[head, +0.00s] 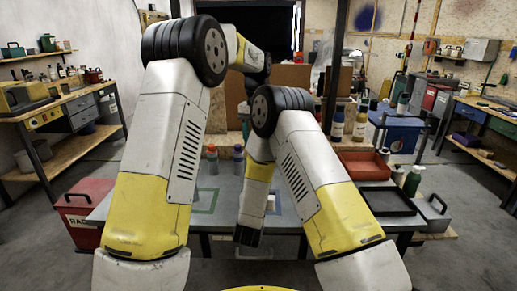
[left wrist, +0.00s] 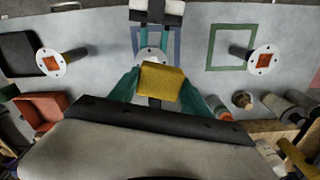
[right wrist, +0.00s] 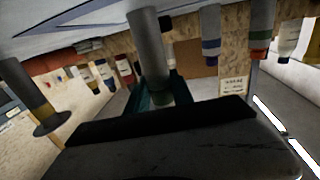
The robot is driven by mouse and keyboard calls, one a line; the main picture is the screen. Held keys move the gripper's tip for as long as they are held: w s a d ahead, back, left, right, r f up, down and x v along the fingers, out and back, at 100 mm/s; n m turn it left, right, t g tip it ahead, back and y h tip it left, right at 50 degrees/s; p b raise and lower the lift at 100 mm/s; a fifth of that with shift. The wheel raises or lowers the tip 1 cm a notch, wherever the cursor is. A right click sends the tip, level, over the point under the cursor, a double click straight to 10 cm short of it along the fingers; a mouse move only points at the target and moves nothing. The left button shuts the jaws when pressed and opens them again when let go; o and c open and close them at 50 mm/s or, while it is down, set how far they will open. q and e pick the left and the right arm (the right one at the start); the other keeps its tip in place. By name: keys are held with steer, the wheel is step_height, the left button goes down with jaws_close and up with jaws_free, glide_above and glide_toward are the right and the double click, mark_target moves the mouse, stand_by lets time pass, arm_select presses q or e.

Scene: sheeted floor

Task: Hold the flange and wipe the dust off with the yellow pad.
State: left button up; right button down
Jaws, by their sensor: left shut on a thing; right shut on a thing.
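The yellow pad (left wrist: 160,85) sits between the teal fingers of my left gripper (left wrist: 162,92), which is shut on it. Just beyond it in the left wrist view is the pale round face of a flange (left wrist: 150,53), between the teal fingers of my right gripper (left wrist: 153,38). The pad covers the near edge of this face; I cannot tell whether they touch, and dust is not clear there. In the right wrist view a grey cylinder with a green end (right wrist: 150,50) shows at the fingers; I cannot tell if it is held. The head view hides both gripper tips.
Two more flanges with orange-brown centres stand on the table, one at the left (left wrist: 50,62) and one near a green square outline (left wrist: 264,60). A red tray (head: 365,165) and a black tray (head: 388,200) lie at the right. Bottles (head: 212,160) stand at the far edge.

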arm_select(q)
steer(key=m, duration=1)
steer(key=shift+m, duration=0.4)
steer(key=m, duration=0.4)
steer(key=shift+f, duration=3.7)
steer(key=shift+d+f, duration=0.15)
steer(key=shift+d, duration=0.1)
steer(key=shift+c, duration=0.7)
steer(key=shift+d+f, duration=0.3)
steer(key=shift+d, duration=0.45)
steer(key=shift+w+d+r, duration=0.1)
steer(key=shift+w+d, duration=0.05)
steer(key=shift+d, duration=0.8)
steer(key=shift+a, duration=2.05)
steer(key=shift+d+r, duration=0.1)
steer(key=shift+r, duration=3.95)
